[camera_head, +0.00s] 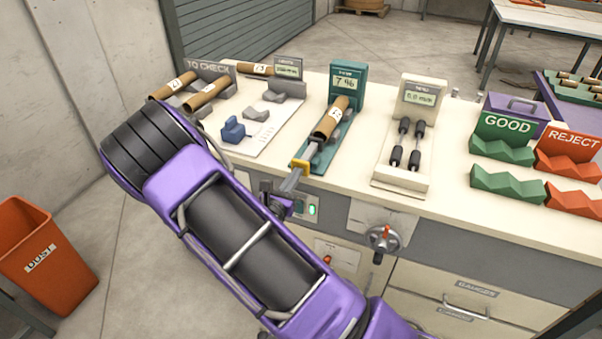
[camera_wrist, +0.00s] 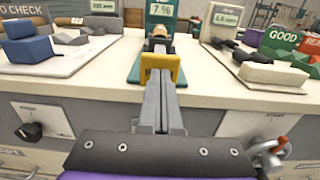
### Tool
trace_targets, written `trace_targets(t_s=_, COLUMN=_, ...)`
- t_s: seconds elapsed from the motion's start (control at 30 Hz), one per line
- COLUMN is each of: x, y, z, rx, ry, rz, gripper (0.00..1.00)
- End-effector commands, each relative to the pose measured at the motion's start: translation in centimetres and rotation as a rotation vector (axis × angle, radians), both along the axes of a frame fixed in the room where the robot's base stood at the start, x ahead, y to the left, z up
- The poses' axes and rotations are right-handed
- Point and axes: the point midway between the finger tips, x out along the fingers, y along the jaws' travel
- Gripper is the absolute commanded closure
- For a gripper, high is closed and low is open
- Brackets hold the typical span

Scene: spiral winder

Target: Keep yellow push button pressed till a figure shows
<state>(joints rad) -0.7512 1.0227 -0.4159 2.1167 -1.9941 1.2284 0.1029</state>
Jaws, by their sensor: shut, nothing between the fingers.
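The teal meter (camera_head: 347,88) stands on the bench with its display lit, reading what looks like 7 %; the display also shows in the wrist view (camera_wrist: 163,10). A brown tube (camera_head: 331,118) lies on its teal base in front of the display. The yellow push button (camera_head: 312,168) is at the front end of that base, near the bench edge; it also shows in the wrist view (camera_wrist: 177,66). My gripper (camera_head: 296,171) is shut and empty, its fingertips at the yellow button and partly covering it. I cannot tell how far the button is pressed in.
A "TO CHECK" rack (camera_head: 208,70) with labelled tubes stands left, beside a blue-and-grey gauge on a white board (camera_head: 258,140). Another meter (camera_head: 420,95) stands right, then green GOOD (camera_head: 507,125) and orange REJECT (camera_head: 568,140) racks. A red-handled valve (camera_head: 383,238) juts from the bench front.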

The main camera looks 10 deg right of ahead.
Motion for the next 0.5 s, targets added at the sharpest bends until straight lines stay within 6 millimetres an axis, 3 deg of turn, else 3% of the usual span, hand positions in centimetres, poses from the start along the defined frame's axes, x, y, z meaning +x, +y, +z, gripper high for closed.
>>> trace_targets(t_s=0.3, x=-5.8, y=4.6, z=0.0, rx=0.0, ry=0.002, rz=0.005, gripper=1.0)
trace_targets(t_s=0.5, x=-7.7, y=5.9, z=-0.1, rx=0.0, ry=0.001, rz=0.003, gripper=1.0)
